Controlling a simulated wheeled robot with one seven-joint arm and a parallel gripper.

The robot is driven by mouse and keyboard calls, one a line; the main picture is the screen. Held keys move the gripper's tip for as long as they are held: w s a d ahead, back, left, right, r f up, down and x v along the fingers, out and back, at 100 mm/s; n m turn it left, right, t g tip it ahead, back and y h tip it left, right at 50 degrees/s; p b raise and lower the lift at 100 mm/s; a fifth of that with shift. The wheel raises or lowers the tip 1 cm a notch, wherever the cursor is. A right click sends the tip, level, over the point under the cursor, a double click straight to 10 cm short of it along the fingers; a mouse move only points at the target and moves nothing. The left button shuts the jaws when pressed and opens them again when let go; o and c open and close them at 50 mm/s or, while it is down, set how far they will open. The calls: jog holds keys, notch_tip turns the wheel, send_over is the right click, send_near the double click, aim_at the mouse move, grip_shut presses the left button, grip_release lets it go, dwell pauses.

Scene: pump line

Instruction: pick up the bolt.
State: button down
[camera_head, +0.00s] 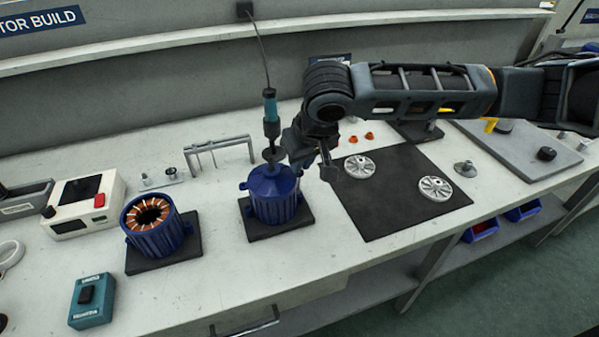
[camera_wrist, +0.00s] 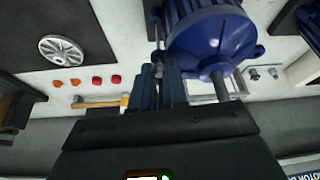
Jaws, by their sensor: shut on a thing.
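My gripper (camera_head: 326,168) is just right of the blue motor housing (camera_head: 272,194), above the bench near the edge of the black mat. In the wrist view my gripper (camera_wrist: 160,70) has its fingers close together, shut on a small, narrow grey piece that looks like the bolt; the fingers hide most of it. The motor housing (camera_wrist: 212,42) stands close beside the fingers in the wrist view, with its shaft pointing toward the bottom of the picture. I cannot tell whether the fingers touch the housing.
The black mat (camera_head: 390,222) carries two silver spoked discs (camera_head: 360,167) (camera_head: 435,188). Small red and orange caps (camera_head: 369,136) lie behind it. A hanging screwdriver (camera_head: 271,115) is above the housing. An open stator (camera_head: 155,226) stands left.

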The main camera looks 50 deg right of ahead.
jog(key=shift+r, duration=0.1)
notch_tip(320, 180, up, 10)
jog(key=shift+b, duration=0.3)
dwell(0.4)
